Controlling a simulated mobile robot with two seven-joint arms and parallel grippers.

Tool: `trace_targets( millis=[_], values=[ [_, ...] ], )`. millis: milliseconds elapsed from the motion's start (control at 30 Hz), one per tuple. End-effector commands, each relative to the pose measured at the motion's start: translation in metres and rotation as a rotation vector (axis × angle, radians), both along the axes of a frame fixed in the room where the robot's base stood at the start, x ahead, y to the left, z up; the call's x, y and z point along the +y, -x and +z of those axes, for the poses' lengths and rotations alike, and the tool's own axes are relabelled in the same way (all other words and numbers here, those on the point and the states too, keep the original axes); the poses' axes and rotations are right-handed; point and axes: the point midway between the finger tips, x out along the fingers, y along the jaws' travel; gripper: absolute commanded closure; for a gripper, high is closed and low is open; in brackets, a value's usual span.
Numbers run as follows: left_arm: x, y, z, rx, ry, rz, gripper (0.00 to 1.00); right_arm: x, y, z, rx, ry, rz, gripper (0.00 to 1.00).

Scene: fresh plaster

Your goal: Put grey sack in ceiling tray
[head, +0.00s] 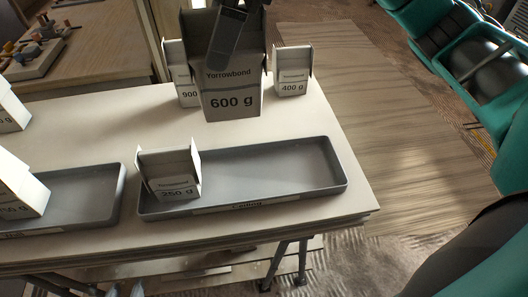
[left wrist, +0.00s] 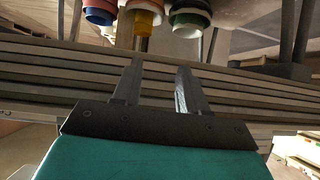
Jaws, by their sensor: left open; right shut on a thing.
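A large grey open-topped pack marked "Yorrowbond 600 g" (head: 232,102) is at the back of the table. It looks more like a box than a soft sack. My right gripper (head: 225,62) comes down from above and is shut on it. I cannot tell whether its base touches the table. The tray labelled "Ceiling" (head: 275,174) lies in front of it, with a smaller "250 g" pack (head: 175,185) at its left end. My left gripper (left wrist: 155,85) is open and empty in the left wrist view, near the layered edge of stacked boards.
A "400 g" pack (head: 292,82) and a partly hidden "900" pack (head: 183,88) flank the grey pack. The ceiling tray's middle and right are clear. Coloured pots (left wrist: 143,20) show in the left wrist view.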

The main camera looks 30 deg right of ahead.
Motion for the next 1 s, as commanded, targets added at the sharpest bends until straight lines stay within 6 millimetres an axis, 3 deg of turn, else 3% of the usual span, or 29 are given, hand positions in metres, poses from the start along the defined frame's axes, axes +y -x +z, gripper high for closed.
trace_targets(
  millis=[167,267,700,800,1000],
  values=[
    [0.002,0.000,0.001,-0.003,-0.002,0.004,0.57,0.005,0.005,-0.004,-0.002,-0.003,0.007,0.96],
    [0.002,0.000,-0.001,-0.003,-0.002,0.004,0.57,0.005,0.006,-0.022,0.001,-0.002,0.008,0.96],
    [-0.006,-0.001,-0.004,-0.002,0.010,-0.007,0.57,0.005,0.006,-0.129,0.003,-0.003,0.008,0.96],
    [-0.007,-0.003,-0.002,-0.007,0.014,-0.009,0.57,0.005,0.006,-0.145,0.000,-0.002,0.008,0.96],
    [-0.007,-0.006,0.001,-0.014,0.015,-0.008,0.57,0.005,0.005,-0.158,-0.003,-0.002,0.007,0.96]
  ],
)
